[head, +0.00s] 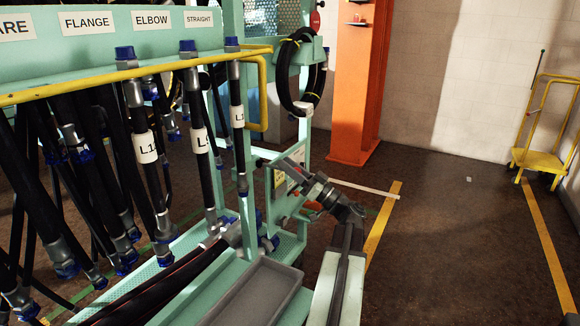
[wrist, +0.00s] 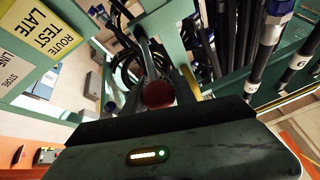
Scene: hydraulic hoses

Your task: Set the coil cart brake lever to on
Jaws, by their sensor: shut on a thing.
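The brake lever's red round knob (wrist: 158,94) shows in the middle of the wrist view, between the fingers of my gripper (wrist: 166,72). The lever cannot be made out there behind my wrist. I cannot tell its on and off marks.
Black hoses (head: 203,150) with blue caps hang from a labelled rack at left. A yellow rail (head: 262,95) juts out near my arm. An orange column (head: 358,80) stands behind. A yellow step cart (head: 545,160) is at far right, with open floor before it.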

